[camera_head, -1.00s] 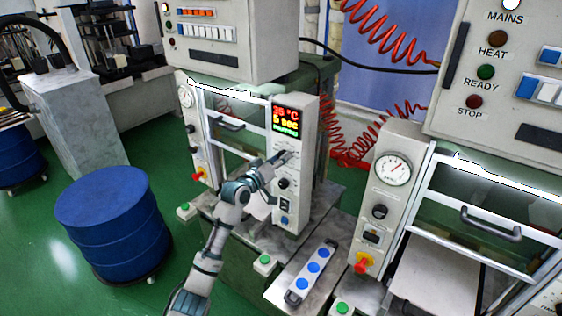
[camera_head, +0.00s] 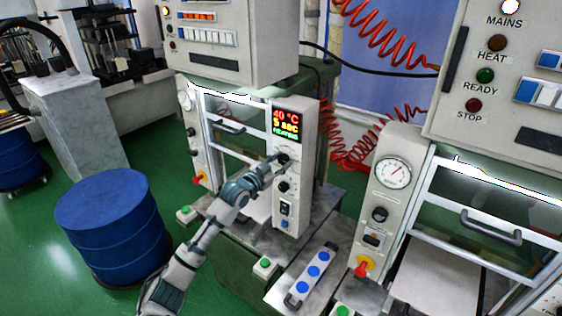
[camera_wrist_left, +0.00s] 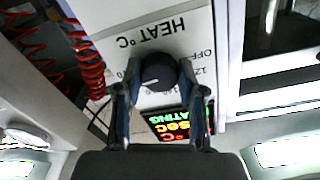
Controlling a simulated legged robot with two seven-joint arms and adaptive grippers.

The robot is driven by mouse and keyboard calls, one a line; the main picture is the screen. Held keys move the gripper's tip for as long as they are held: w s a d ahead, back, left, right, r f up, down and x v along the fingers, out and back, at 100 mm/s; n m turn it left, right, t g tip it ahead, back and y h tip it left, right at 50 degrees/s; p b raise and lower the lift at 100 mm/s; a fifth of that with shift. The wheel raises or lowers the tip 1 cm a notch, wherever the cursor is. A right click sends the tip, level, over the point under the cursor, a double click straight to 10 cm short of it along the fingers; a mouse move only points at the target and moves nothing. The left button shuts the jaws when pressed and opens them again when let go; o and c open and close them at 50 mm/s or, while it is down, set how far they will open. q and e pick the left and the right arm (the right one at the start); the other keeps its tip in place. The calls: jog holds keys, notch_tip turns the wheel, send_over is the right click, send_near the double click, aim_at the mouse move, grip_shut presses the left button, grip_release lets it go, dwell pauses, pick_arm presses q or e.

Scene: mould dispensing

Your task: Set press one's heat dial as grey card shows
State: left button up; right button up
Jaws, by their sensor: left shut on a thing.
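The press in the middle has a narrow control panel with a display (camera_head: 286,123) reading 40 °C in red, 5 sec in yellow and a green line below. My left gripper (camera_head: 277,163) is at the upper dial just under this display. In the left wrist view the black heat dial (camera_wrist_left: 158,72) sits between the two fingers of my left gripper (camera_wrist_left: 160,88), which is shut on it. The label HEAT °C (camera_wrist_left: 152,33) shows upside down beside the dial. A second black knob (camera_head: 284,187) is lower on the panel. I see no grey card. My right gripper is out of view.
A second press with a round gauge (camera_head: 394,173) stands at the right. A box with several blue buttons (camera_head: 313,271) lies on the bench between the presses. A blue drum (camera_head: 112,222) stands on the green floor at the left. Red coiled hoses (camera_head: 345,150) hang behind.

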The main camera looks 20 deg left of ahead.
pick_arm(q)
jog(key=shift+f+m, duration=0.5)
jog(key=shift+m, duration=0.1)
jog(key=o, duration=1)
jog(key=shift+c, duration=0.2)
jog(key=shift+o, duration=0.9)
jog(key=shift+r, duration=0.2)
jog(key=shift+a, duration=0.1)
